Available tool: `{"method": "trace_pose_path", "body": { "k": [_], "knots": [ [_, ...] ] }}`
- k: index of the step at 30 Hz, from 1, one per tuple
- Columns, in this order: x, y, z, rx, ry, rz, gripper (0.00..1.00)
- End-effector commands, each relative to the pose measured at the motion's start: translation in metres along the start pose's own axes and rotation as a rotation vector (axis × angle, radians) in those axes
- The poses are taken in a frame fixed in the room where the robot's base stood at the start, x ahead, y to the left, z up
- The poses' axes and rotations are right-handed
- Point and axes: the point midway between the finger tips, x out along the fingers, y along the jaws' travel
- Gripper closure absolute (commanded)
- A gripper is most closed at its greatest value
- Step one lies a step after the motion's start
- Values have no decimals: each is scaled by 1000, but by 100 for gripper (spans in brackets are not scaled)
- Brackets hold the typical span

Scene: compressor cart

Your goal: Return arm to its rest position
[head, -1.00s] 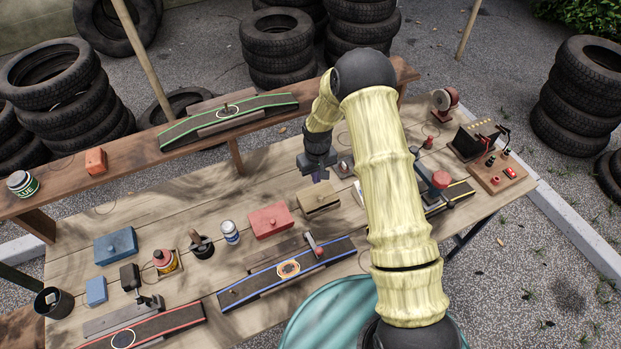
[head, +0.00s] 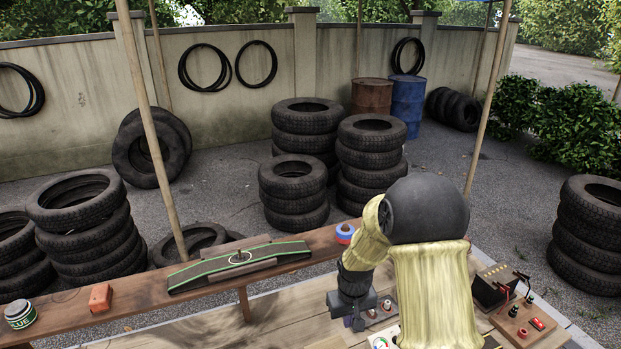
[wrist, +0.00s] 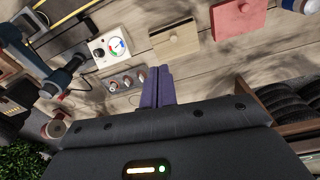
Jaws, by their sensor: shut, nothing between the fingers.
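My gripper (head: 357,322) hangs from my bent arm above the far part of the workbench, low in the head view. Its purple fingers (wrist: 157,88) are together and empty in the wrist view. They point over the bare planks beside a grey block with several knobs (wrist: 125,80) and a white gauge box with a coloured dial (wrist: 110,48). I cannot tell the exact height of the fingers above the bench. My arm covers part of the bench in the head view.
A raised shelf (head: 120,303) carries a green-edged strip (head: 235,262), an orange block (head: 100,298) and a tin (head: 20,314). A tan box (wrist: 174,40) and a red box (wrist: 238,15) lie near the fingers. Tyre stacks (head: 293,190) stand behind the bench.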

Motion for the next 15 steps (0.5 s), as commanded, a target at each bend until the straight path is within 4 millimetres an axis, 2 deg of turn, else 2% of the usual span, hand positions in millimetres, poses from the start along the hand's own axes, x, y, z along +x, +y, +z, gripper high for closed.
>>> {"method": "trace_pose_path", "body": {
  "k": [1, 6, 15],
  "knots": [
    [-17, 4, 11, 19, 14, 4, 100],
    [-60, 13, 50, 88, 52, 13, 100],
    [-114, 17, 132, 212, 118, 19, 100]
  ]
}}
